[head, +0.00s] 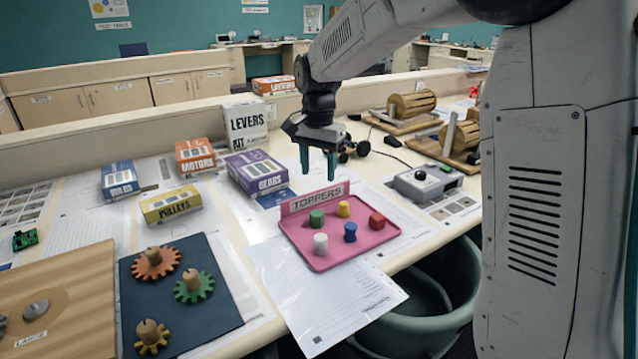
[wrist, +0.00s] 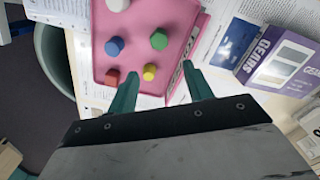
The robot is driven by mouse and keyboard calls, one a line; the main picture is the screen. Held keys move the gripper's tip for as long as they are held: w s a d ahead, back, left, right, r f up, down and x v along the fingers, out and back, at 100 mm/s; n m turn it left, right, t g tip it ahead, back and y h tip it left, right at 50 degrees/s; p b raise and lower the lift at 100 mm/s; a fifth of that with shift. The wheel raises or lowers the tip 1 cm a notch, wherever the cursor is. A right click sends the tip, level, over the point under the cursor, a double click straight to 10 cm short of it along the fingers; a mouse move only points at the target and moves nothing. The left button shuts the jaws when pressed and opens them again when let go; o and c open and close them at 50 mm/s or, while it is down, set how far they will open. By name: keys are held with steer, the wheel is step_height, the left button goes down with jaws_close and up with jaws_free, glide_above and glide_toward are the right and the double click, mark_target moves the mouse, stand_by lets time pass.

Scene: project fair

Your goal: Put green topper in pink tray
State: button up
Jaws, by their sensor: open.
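The green topper (head: 317,218) stands in the pink tray (head: 318,262), at the tray's left side near the "TOPPERS" sign. White, blue, yellow and red toppers stand in the same tray. In the wrist view the green topper (wrist: 158,41) shows in the pink tray (wrist: 137,19), toward its right side. My gripper (head: 319,172) is open and empty, above the back of the tray with its fingers pointing down. In the wrist view the two fingertips (wrist: 160,82) lie either side of the yellow topper, though the gripper appears to be above it.
The purple "GEARS" box (head: 257,172) and white "LEVERS" box (head: 246,124) stand behind the tray. A grey control box (head: 428,184) is to its right. Paper sheets (head: 325,300) lie in front. A green bin (head: 425,320) is below the table edge.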

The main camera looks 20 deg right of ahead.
steer(key=s+d+r+n, duration=0.1)
steer(key=s+r+n, duration=0.15)
steer(key=s, duration=0.55)
steer(key=s+d+r+n, duration=0.15)
steer(key=s+r, duration=0.25)
steer(key=s, duration=0.5)
steer(key=s+f+n, duration=0.1)
steer(key=s+n, duration=0.2)
steer(key=s, duration=0.6)
steer(key=s+f+n+t, duration=0.1)
steer(key=s+f+n, duration=0.1)
steer(key=s, duration=0.7)
steer(key=shift+f+n, duration=0.3)
steer(key=shift+n, duration=0.1)
